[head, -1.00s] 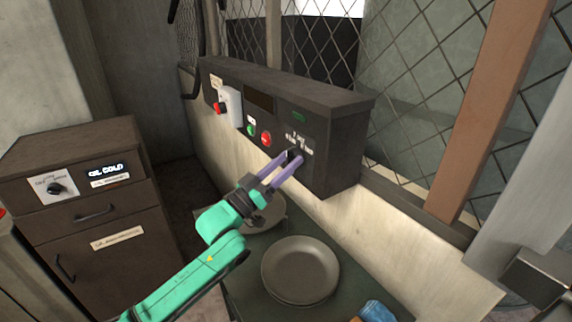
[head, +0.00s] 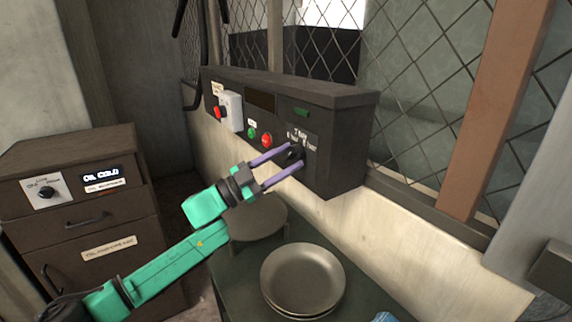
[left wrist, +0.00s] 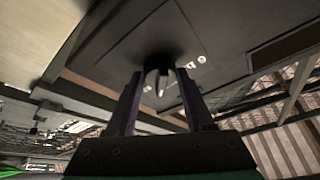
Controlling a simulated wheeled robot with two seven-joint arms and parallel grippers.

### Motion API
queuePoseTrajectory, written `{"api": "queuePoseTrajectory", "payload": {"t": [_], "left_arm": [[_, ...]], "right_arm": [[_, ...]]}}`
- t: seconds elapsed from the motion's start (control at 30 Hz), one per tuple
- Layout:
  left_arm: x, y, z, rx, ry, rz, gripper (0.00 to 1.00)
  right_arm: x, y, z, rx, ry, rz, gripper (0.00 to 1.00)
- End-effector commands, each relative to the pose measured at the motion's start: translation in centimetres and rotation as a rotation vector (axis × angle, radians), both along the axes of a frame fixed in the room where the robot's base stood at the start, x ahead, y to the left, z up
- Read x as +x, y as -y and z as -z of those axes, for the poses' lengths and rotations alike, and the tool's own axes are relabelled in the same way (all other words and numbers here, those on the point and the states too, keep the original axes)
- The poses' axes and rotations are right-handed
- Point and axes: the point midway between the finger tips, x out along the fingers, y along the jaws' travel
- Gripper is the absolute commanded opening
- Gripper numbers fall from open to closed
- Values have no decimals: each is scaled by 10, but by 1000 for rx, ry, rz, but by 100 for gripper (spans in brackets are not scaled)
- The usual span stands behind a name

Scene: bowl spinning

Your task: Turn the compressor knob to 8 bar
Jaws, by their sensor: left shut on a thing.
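The compressor knob (head: 294,152) is a small dark round knob on the right part of the dark control box's front. White bar labels (head: 302,137) sit around it, seemingly 6, 7 and 8 bar. My left gripper (head: 294,156) has its two purple fingers on either side of the knob, shut on it. In the left wrist view, the dark knob (left wrist: 157,63) is between the fingers (left wrist: 160,90), with a white mark on it and a "6" on the panel nearby. I cannot tell which label the mark points at. My right gripper is not in view.
Plates (head: 302,278) stand below the arm. A brown cabinet (head: 75,200) reading "OIL COLD" is at left.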

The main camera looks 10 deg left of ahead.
Motion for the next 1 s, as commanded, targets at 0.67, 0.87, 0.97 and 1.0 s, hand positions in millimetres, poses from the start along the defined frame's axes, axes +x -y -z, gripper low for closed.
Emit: {"api": "queuePoseTrajectory", "payload": {"t": [0.67, 0.87, 0.97, 1.0], "left_arm": [[1, -1, -1, 94, 94, -1, 0], [1, -1, -1, 93, 93, -1, 79], [1, -1, -1, 93, 93, -1, 82], [1, -1, -1, 93, 93, -1, 82]], "right_arm": [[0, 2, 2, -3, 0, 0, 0], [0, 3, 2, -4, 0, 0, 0], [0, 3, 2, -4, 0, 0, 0], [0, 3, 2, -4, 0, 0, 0]]}}
